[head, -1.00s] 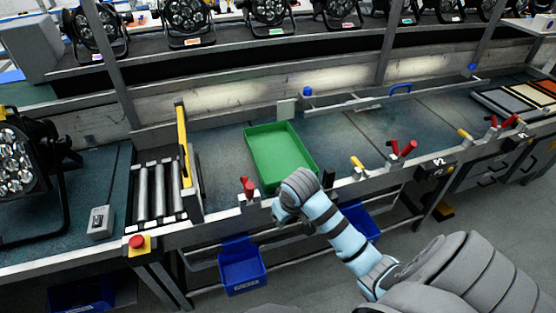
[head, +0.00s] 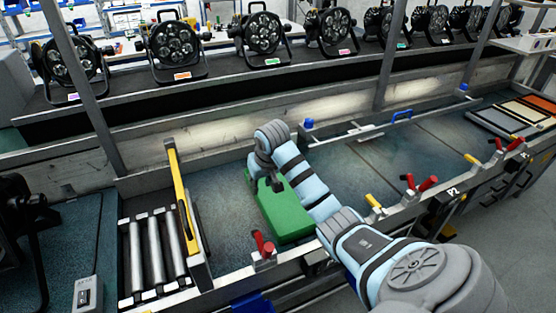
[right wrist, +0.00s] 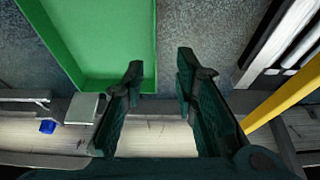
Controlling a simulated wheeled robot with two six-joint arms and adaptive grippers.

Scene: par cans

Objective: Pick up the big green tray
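The big green tray (head: 284,218) lies on the workbench in the head view, partly hidden by my right arm. My right gripper (head: 264,186) is over the tray's far left part, small and partly covered by the arm. In the right wrist view the tray (right wrist: 100,38) fills the upper left. My right gripper (right wrist: 160,64) is open there, with a tray side wall appearing between its two fingertips. One finger overlaps the tray's inside and the other shows over the bench. I see no contact. My left gripper is not in view.
A roller section (head: 157,258) with a yellow bar (head: 183,200) stands left of the tray. A red-handled clamp (head: 263,245) is at the front edge. Several par cans (head: 262,34) stand on the shelf behind. The bench right of my arm is mostly clear.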

